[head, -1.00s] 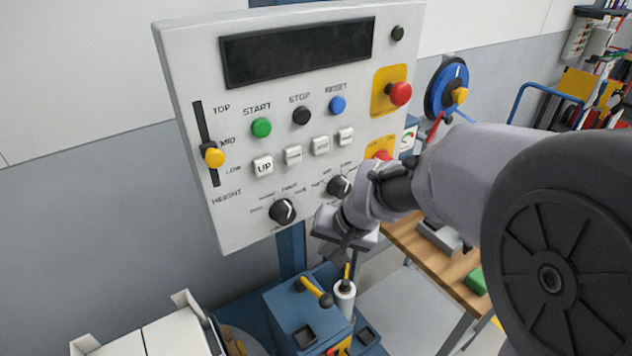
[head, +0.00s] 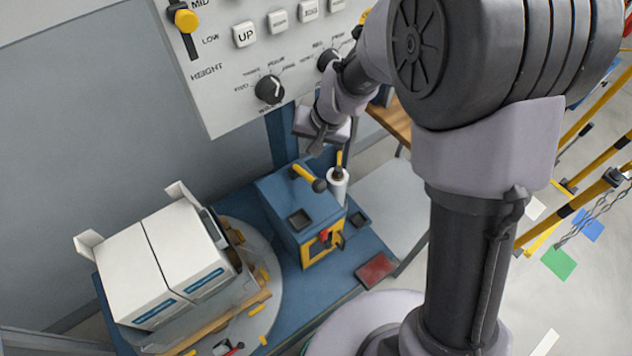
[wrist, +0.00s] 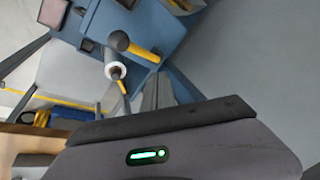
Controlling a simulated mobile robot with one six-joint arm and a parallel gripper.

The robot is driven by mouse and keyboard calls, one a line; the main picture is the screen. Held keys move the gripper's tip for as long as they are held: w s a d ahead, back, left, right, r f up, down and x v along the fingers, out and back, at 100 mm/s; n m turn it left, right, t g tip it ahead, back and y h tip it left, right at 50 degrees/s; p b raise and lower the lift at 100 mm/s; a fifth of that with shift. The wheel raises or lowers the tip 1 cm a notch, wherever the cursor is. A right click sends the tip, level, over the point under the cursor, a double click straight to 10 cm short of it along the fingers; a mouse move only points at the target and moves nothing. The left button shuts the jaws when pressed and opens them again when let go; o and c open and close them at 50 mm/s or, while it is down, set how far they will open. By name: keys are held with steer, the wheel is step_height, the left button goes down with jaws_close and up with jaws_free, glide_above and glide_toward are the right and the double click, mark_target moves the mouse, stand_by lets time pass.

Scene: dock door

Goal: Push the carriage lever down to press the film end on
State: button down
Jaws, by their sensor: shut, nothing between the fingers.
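The carriage lever (head: 304,174) is a yellow bar with a dark round knob, on top of a blue carriage box (head: 268,198). It slants toward the front right in the head view. In the wrist view the lever (wrist: 143,53) points its knob toward the white film roll (wrist: 115,71). The film roll (head: 338,189) stands upright beside the box, with a thin yellow piece above it. My gripper (head: 318,147) is above and behind the lever knob, apart from it. In the wrist view my gripper (wrist: 150,93) shows its grey fingers shut and empty, close to the lever and roll.
A control panel (head: 225,80) with buttons and knobs stands close behind my gripper. White cartons (head: 165,255) sit on a round turntable (head: 275,285) at left. A wooden bench (head: 388,122) is behind my arm. Yellow-black barriers (head: 590,200) stand at right.

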mark_target(319, 182)
steer(key=f+b, duration=0.1)
steer(key=s+f+b, duration=0.1)
steer(key=f+b, duration=0.1)
steer(key=d+f+b, duration=0.1)
steer(key=f, duration=0.1)
steer(key=shift+s, duration=0.4)
steer(key=shift+s+d+f+b, duration=0.3)
steer(key=shift+f+b, duration=0.15)
steer(key=shift+b, duration=0.3)
steer(key=shift+f, duration=0.1)
stand_by(0.9)
steer(key=shift+s+f+b, duration=0.15)
steer(key=shift+f+b, duration=0.1)
steer(key=shift+b, duration=0.35)
